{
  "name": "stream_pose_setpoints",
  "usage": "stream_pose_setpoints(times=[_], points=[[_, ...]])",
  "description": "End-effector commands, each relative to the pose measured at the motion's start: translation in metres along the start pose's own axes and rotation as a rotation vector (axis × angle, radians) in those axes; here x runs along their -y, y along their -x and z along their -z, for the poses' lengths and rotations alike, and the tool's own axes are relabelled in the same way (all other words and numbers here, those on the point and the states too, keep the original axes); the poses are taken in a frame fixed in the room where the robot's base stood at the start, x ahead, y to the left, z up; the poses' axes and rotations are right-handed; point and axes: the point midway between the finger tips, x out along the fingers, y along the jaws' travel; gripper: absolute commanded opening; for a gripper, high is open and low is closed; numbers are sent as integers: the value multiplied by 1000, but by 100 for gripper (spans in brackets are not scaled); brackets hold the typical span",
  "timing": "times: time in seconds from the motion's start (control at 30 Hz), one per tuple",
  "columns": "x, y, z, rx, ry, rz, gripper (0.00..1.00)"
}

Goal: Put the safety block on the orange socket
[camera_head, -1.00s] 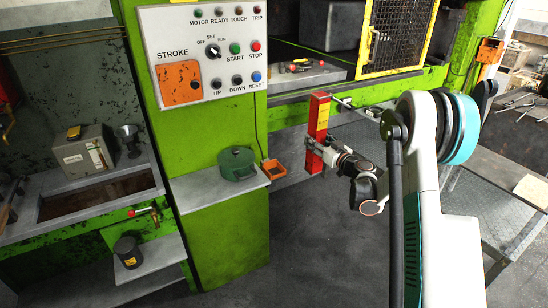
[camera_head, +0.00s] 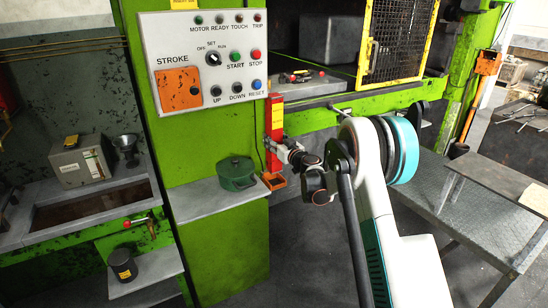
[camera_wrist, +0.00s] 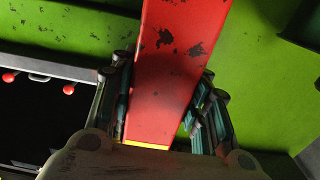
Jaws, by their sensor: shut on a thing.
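The safety block (camera_head: 276,119) is a tall red bar with a yellow label. It stands roughly upright in my gripper (camera_head: 277,147), in front of the green press column. In the wrist view, my gripper (camera_wrist: 163,85) has one finger on each side of the scuffed red block (camera_wrist: 178,40). The orange socket (camera_head: 274,182) is at the right end of the grey shelf, just below the block in the head view.
The control panel (camera_head: 204,62) is above left. A yellow mesh guard (camera_head: 397,38) is at upper right.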

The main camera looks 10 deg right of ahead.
Motion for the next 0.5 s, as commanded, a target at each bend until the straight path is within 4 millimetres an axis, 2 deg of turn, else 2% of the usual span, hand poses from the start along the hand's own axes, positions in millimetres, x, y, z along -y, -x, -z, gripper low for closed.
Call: stream_pose_setpoints(times=[0.1,0.37,0.5], points=[[-2,1,-14,0,-1,-2,0],[-2,2,-22,0,-1,-2,0],[-2,2,-37,0,-1,-2,0]])
